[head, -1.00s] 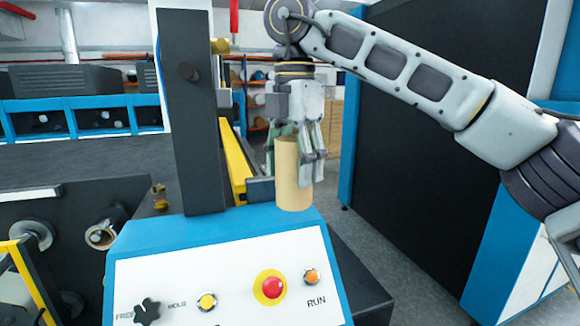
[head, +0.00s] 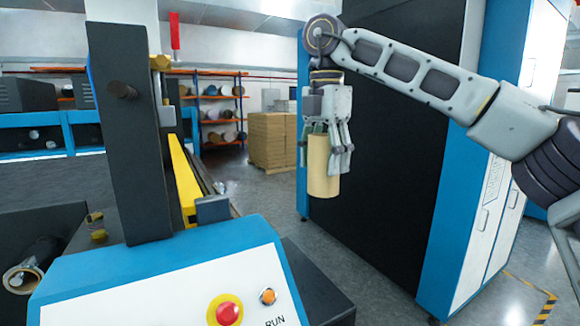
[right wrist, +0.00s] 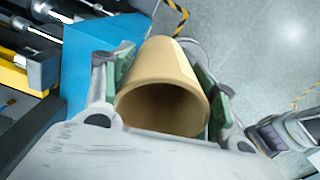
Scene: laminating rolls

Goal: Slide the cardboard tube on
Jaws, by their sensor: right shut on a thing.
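The tan cardboard tube (head: 323,170) hangs upright below my right gripper (head: 325,145) in the head view. The gripper points down and is shut on the tube's upper part, one finger on each side. In the right wrist view the tube (right wrist: 162,88) shows its open, hollow end toward the camera, between the green finger pads. The tube is in the air to the right of the machine and in front of the dark cabinet. A core with a dark roll (head: 32,265) sits at the lower left. My left gripper is not in view.
The blue and white control panel (head: 190,275) with red and orange buttons is in front. A dark upright post (head: 128,130) and yellow bar (head: 184,180) stand left of the tube. A large dark cabinet (head: 400,160) is behind. Boxes (head: 272,140) stand farther back.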

